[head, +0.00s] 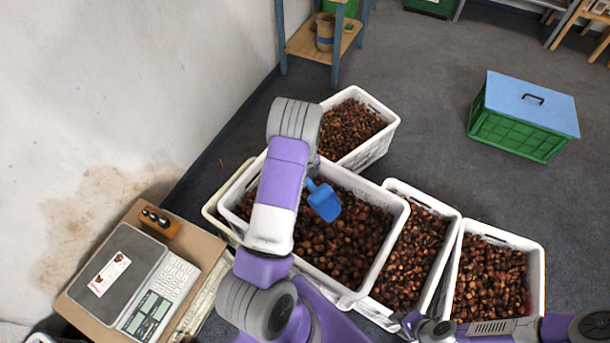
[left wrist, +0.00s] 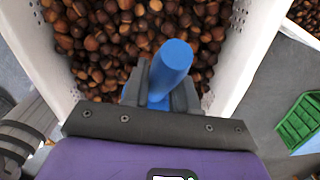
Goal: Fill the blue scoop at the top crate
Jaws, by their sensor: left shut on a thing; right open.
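The blue scoop (head: 324,201) is over the top crate (head: 378,262), a white crate filled with brown chestnuts (head: 345,240). My left gripper is shut on the scoop's blue handle (left wrist: 170,68), between its dark fingers (left wrist: 160,92) in the left wrist view. In the head view my left arm hides most of that gripper and part of the crate. The scoop's bowl is tilted; I cannot tell whether it holds chestnuts or touches those below.
White crates of chestnuts stand behind (head: 378,152) and to the right (head: 440,268), (head: 535,272). A scale (head: 140,285) stands on a box at left, by the wall. A green crate with a blue lid (head: 525,105) stands on open floor at the back right.

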